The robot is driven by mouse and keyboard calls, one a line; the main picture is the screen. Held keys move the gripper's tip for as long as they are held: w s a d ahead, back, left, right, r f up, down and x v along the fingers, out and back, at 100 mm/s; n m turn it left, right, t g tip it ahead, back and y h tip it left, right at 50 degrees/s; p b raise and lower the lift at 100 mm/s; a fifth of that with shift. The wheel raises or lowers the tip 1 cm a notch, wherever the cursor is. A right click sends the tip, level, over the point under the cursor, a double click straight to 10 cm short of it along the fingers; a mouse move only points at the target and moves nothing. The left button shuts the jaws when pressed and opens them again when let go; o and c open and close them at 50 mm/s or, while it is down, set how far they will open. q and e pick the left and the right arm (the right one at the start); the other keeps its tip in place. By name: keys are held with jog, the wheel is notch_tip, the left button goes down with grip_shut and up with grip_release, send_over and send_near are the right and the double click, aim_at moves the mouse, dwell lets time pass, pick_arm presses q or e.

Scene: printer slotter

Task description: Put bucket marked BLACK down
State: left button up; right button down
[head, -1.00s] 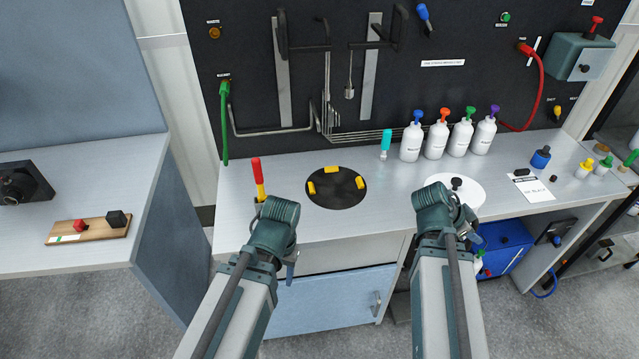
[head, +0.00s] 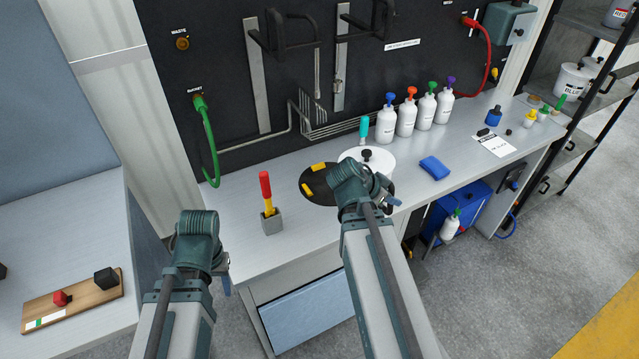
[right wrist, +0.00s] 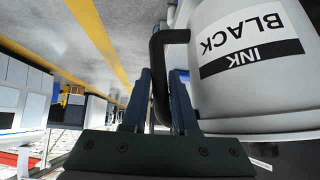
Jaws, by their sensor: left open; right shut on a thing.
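The bucket marked BLACK (head: 383,161) is white with a black knob on its lid. In the head view it overlaps the right part of the round black disc (head: 312,190) with yellow blocks; I cannot tell whether it touches it. In the right wrist view the bucket (right wrist: 250,85) shows its "INK BLACK" label, upside down in the picture. My right gripper (right wrist: 160,95) is shut on the bucket's dark handle; its fingers are mostly hidden behind my wrist in the head view. My left gripper (head: 224,275) is open and empty, left of the bench front.
A red-and-yellow tool (head: 267,195) stands in a grey holder left of the disc. Several white bottles (head: 406,118) and a teal-handled tool (head: 364,130) stand behind the bucket. A blue sponge (head: 434,168) lies to the right. The bench between holder and front edge is clear.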

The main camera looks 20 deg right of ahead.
jog(key=w+d+m+t, duration=0.1)
jog(key=w+d, duration=0.6)
jog(key=d, duration=0.2)
jog(key=w+a, duration=0.1)
jog(key=a, duration=0.3)
jog(key=w+a+f+b, duration=0.1)
jog(key=w+a, duration=0.1)
jog(key=a, duration=0.3)
jog(key=w+a, duration=0.2)
jog(key=a, duration=0.2)
jog(key=shift+w+a+f, duration=0.1)
jog(key=shift+a+f, duration=0.1)
jog(key=shift+a, duration=0.1)
jog(key=shift+w+a+f+b, duration=0.1)
jog(key=shift+w+a+b, duration=0.15)
jog(key=shift+a, duration=0.3)
notch_tip(320, 180, down, 4)
jog(key=b, duration=0.3)
jog(key=shift+r+b, duration=0.2)
jog(key=shift+b, duration=0.2)
jog(key=c, duration=0.7)
grip_release()
jog(key=shift+s+a, duration=0.1)
